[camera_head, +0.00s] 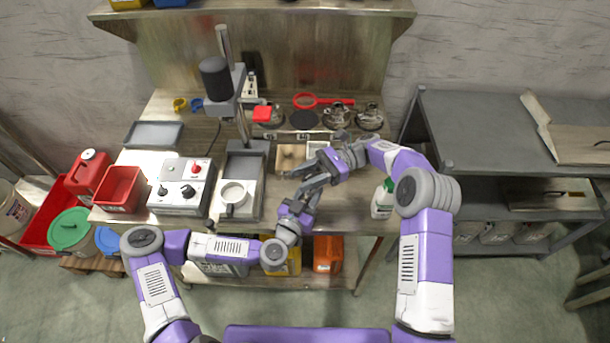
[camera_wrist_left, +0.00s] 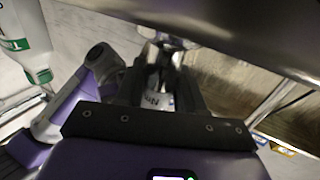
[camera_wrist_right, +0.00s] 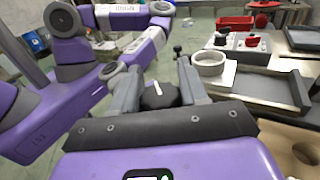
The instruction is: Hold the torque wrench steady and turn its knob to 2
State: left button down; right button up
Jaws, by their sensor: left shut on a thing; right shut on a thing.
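The torque wrench shows in the left wrist view as a pale body (camera_wrist_left: 158,99) with "Nm" lettering and metal beyond it. My left gripper (camera_wrist_left: 165,62) is shut on it; in the head view this gripper (camera_head: 307,190) is above the bench's front part. The knob (camera_wrist_right: 160,96) is black with a white pointer mark and sits between the fingers of my right gripper (camera_wrist_right: 178,78), which is shut on it. In the head view the right gripper (camera_head: 297,182) meets the left one and both hide most of the wrench. I cannot read the knob's scale.
A grey press stand (camera_head: 243,160) with a white cup (camera_head: 233,193) is left of the grippers. A control box (camera_head: 182,187) and red bin (camera_head: 120,188) stand further left. A green-capped bottle (camera_head: 383,200) is at the right. A wooden block (camera_head: 288,156) lies behind the grippers.

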aim_at(306, 178)
jog(key=shift+s+a+n+g+h, duration=0.1)
jog(key=shift+s+n+g+h, duration=0.05)
jog(key=shift+n+g+h, duration=0.7)
jog(key=shift+s+n+g+h, duration=0.15)
jog(key=shift+n+g+h, duration=0.5)
jog(key=shift+g, duration=0.4)
jog(key=shift+w+d, duration=0.1)
jog(key=shift+d, duration=0.1)
jog(key=o, duration=1)
jog(key=shift+r, duration=0.1)
notch_tip(306, 178, up, 10)
jog(key=shift+f, duration=0.1)
